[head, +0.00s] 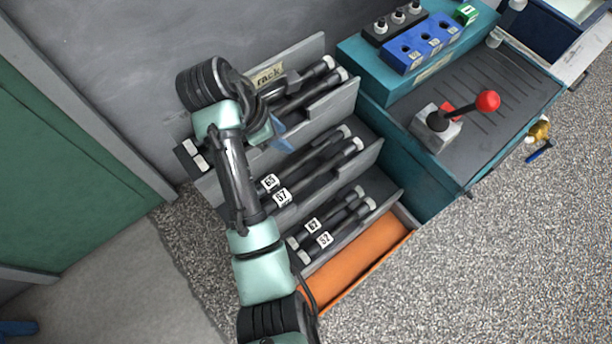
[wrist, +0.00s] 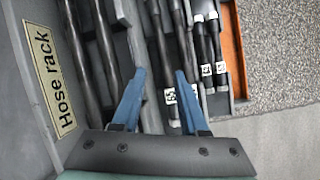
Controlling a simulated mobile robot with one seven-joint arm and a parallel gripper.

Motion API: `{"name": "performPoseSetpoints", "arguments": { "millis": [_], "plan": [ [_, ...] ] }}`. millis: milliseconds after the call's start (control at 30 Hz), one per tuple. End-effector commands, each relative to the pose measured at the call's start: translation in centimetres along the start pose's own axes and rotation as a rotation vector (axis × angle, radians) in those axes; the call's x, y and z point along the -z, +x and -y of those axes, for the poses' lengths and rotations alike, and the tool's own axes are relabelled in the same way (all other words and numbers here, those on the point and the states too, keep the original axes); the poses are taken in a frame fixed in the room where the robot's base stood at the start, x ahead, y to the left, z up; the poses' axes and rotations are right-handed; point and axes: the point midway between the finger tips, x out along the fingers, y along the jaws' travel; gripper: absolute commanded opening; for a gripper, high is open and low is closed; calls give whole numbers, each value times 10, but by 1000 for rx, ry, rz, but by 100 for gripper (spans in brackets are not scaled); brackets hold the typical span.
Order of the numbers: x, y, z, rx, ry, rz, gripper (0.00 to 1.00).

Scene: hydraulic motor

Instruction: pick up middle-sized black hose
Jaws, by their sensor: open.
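Two middle-sized black hoses (head: 311,163) lie side by side in the middle tier of the grey rack, with pale end fittings and white number labels. In the wrist view, one middle-tier hose (wrist: 160,50) runs between my finger lines, and its neighbour (wrist: 180,35) passes behind the right finger. My gripper (wrist: 160,73) is open and empty, with two blue fingers apart. In the head view, a blue fingertip of my gripper (head: 282,136) shows over the rack, near the divider between upper and middle tiers. Contact cannot be told.
Longer hoses (head: 306,90) lie in the upper tier, beside the "Hose rack" sign (wrist: 50,75). Shorter hoses (head: 335,222) lie in the lower tier. An orange tray (head: 362,262) is at the front. A teal workbench (head: 420,160) with a red-knobbed lever (head: 487,101) stands right.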

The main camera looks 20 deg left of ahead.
Motion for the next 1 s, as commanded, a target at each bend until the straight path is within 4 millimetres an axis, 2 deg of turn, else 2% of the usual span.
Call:
{"name": "performPoseSetpoints", "arguments": {
  "millis": [100, 300, 367, 700, 1000],
  "plan": [
    [17, 8, 15, 105, -216, 8, 43],
    [28, 14, 29, 189, -387, 7, 43],
    [28, 20, 31, 197, -400, 5, 43],
    [25, 78, 42, 195, -398, 5, 43],
    [21, 102, 47, 194, -395, 5, 43]
  ]
}}
